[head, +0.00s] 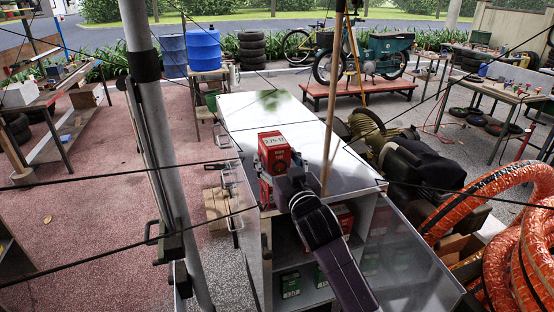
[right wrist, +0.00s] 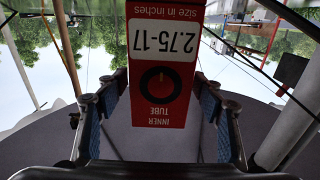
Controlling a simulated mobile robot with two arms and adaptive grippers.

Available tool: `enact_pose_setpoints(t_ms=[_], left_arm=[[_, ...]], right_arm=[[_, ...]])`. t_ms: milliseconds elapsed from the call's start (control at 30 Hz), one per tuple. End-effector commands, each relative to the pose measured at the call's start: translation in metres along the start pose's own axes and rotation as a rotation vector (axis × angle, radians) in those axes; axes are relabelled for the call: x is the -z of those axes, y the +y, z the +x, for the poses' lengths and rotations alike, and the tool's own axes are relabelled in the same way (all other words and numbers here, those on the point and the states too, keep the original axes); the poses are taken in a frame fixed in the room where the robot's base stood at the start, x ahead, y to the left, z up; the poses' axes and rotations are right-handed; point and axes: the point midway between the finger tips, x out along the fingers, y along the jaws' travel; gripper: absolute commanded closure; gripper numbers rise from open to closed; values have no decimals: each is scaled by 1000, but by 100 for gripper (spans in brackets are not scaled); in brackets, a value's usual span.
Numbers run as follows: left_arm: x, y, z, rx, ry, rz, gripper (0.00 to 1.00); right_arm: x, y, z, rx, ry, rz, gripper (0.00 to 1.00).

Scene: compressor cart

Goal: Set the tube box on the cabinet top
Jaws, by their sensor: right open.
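The tube box (head: 273,152) is a red inner-tube box marked 2.75-17. It stands near the front left of the glossy cabinet top (head: 262,108), with a red patch just below it that may be its reflection. My right gripper (head: 288,178) is close in front of the box. In the right wrist view the picture is upside down, and the tube box (right wrist: 165,65) shows between my right gripper's open fingers (right wrist: 162,125), with a visible gap on each side. Whether its base rests fully on the top is hard to tell. My left gripper is not in view.
The cabinet front is open, with green boxes (head: 290,284) and a red box on its shelves. An opened door panel (head: 405,270) stands at right. A wooden pole (head: 332,105) rises by the cabinet. Orange hoses (head: 515,235) lie at right. The back of the cabinet top is clear.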

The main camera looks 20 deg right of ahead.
Motion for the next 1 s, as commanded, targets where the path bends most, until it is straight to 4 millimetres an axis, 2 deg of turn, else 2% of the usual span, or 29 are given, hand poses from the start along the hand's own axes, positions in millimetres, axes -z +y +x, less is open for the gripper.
enact_pose_setpoints(t_ms=[100,233,700,833,1000], left_arm=[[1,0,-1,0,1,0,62],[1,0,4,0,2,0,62],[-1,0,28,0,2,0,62],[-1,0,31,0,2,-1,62],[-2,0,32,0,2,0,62]], right_arm=[[3,0,-1,0,1,-1,38],[0,0,-13,0,0,0,38],[0,0,-96,1,0,1,38],[1,0,-111,1,0,0,38],[2,0,-119,1,1,0,38]])
